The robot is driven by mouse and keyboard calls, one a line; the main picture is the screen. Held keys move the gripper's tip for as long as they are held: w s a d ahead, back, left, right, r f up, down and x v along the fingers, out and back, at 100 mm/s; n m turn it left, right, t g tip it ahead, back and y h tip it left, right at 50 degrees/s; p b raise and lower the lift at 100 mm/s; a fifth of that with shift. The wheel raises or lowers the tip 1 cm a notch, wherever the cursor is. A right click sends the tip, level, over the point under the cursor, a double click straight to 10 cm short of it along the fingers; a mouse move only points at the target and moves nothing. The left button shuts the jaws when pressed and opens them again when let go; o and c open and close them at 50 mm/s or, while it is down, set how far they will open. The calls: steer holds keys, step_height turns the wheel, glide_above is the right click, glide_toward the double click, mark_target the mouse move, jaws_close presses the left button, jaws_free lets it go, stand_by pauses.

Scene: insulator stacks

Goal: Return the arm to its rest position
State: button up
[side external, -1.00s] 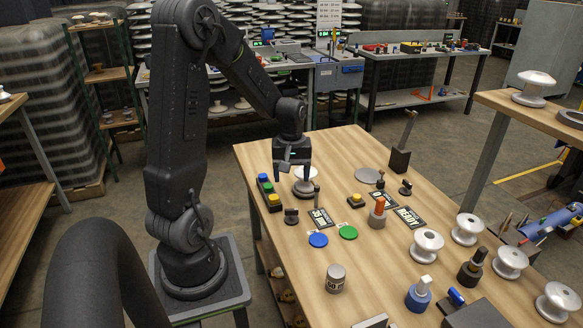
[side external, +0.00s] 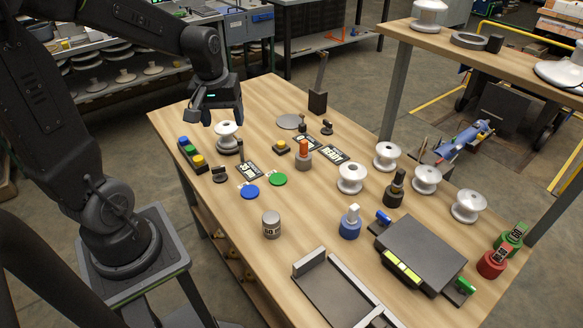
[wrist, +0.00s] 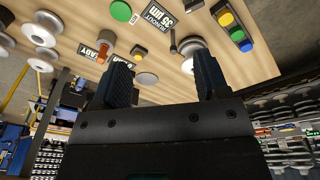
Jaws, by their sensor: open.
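My gripper (side external: 215,118) hangs above the far left part of the wooden table (side external: 330,225). It is open, with nothing between its fingers. In the wrist view its two dark fingers (wrist: 163,78) are spread wide apart. A white insulator (side external: 227,130) stands on the table just below the gripper, clear of the fingers. It also shows in the wrist view (wrist: 191,44), beyond the fingers. My arm is bent, reaching from its pedestal at the left.
A three-button box (side external: 191,154) is left of the insulator. A dark upright stand (side external: 318,98) is behind. Air above the table is free.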

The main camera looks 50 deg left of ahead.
steer(key=s+d+r+m+t, duration=0.2)
steer(key=s+d+r+m, duration=0.2)
steer(key=d, duration=0.4)
steer(key=s+d+r+m+t, duration=0.2)
steer(key=s+d+r+m, duration=0.1)
steer(key=d+m, duration=0.3)
steer(key=shift+s+d+r+h, duration=0.4)
steer(key=shift+s+d, duration=0.1)
steer(key=shift+d, duration=0.35)
